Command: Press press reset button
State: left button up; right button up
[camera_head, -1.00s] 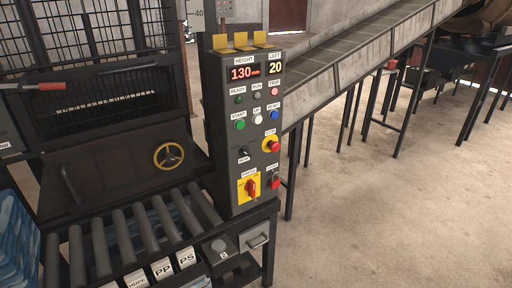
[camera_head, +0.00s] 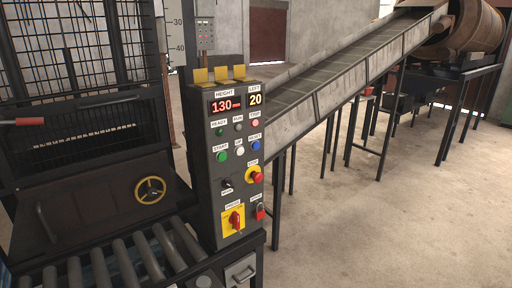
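The press control panel (camera_head: 230,180) is a dark upright box near the middle of the head view. The blue reset button (camera_head: 255,146) is on its right side, under a small label. A green start button (camera_head: 222,157) and a white button (camera_head: 240,151) sit to its left. A red stop knob on yellow (camera_head: 255,175) is below. Neither of my grippers is in view, and nothing touches the panel.
The caged press (camera_head: 85,120) with a yellow handwheel (camera_head: 150,190) stands left of the panel. Rollers (camera_head: 120,262) run in front of it. An inclined conveyor (camera_head: 350,70) rises behind to a rusty drum (camera_head: 475,30). The concrete floor (camera_head: 400,220) at right is clear.

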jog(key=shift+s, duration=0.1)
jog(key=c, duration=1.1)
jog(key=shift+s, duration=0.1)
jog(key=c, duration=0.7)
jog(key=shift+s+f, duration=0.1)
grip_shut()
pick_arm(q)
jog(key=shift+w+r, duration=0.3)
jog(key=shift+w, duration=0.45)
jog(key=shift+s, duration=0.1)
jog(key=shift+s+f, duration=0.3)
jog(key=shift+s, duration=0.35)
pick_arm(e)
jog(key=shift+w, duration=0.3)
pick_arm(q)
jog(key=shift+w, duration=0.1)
